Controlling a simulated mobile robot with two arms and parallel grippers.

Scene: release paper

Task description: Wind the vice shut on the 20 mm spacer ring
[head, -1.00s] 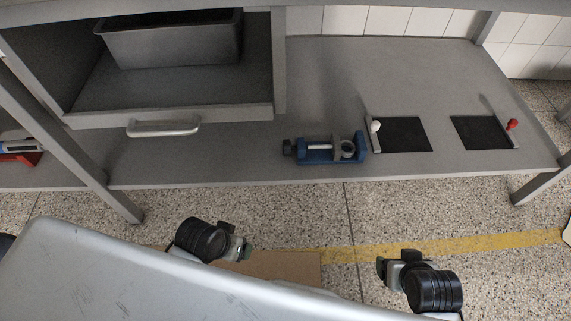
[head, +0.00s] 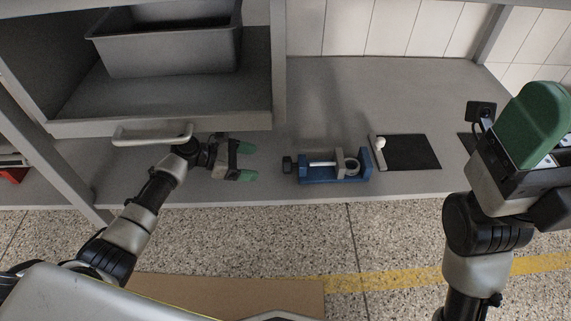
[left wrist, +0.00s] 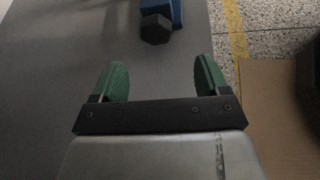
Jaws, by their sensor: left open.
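The blue vice (head: 335,178) lies on the grey shelf near its front edge. Its black hexagonal knob (head: 288,165) faces left, towards my left gripper. The spacer ring (head: 352,165) sits at the vice's right end, between the grey sliding jaw (head: 340,162) and the blue end jaw; I cannot tell whether both touch it. My left gripper (head: 250,162) is open and empty, left of the knob and apart from it. In the left wrist view the knob (left wrist: 156,28) lies ahead of the open green fingers (left wrist: 158,82). My right gripper (head: 540,125) is raised at the right, close to the camera; its opening is unclear.
A drawer handle (head: 153,135) and a cabinet with a grey bin (head: 165,50) stand behind my left arm. A black pad (head: 412,153) with a white-knobbed lever (head: 380,143) lies right of the vice. The right gripper partly hides another dark pad.

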